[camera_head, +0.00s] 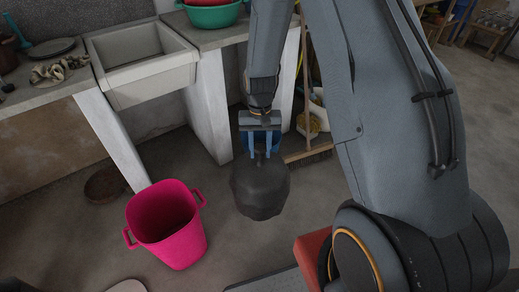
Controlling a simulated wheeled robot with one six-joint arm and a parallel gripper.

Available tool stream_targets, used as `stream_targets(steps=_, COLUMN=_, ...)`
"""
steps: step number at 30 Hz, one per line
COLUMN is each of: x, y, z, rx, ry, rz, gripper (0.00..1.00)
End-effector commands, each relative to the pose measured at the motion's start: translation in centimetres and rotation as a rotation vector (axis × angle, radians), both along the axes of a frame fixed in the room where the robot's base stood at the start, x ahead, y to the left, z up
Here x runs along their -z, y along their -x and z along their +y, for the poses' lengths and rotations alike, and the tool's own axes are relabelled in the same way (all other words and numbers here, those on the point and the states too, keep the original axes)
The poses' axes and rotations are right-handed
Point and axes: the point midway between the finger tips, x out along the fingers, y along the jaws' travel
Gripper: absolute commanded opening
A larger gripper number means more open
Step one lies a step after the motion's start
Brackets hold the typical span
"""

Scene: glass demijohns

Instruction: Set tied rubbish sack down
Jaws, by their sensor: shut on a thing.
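A dark grey tied rubbish sack (260,188) hangs in the middle of the head view. My gripper (260,150) points down and is shut on the sack's tied neck. The sack hangs below the fingers, to the right of a pink two-handled tub (166,230). It appears to be above the floor, but its underside clearance is hard to judge. The sack and gripper partly hide a blue thing (247,140) behind them.
A stone sink (142,68) and counter on white supports stand at the back left. A brown round dish (105,184) lies under it. A broom (308,157) stands behind right.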

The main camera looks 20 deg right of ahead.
Motion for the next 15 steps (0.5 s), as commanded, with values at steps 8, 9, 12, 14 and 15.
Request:
stream_targets(steps=8, x=4.9, y=-1.3, z=0.1, rx=0.203, ry=0.001, rz=-0.010, gripper=0.00)
stream_targets(steps=9, x=5.5, y=-1.5, z=0.1, rx=0.235, ry=0.000, rz=-0.012, gripper=0.00)
stream_targets(steps=12, x=7.1, y=-1.9, z=0.1, rx=0.308, ry=0.001, rz=-0.016, gripper=0.00)
stream_targets(steps=14, x=8.0, y=-2.2, z=0.1, rx=0.352, ry=0.001, rz=-0.017, gripper=0.00)
stream_targets(steps=15, x=8.7, y=-2.4, z=0.1, rx=0.382, ry=0.001, rz=-0.018, gripper=0.00)
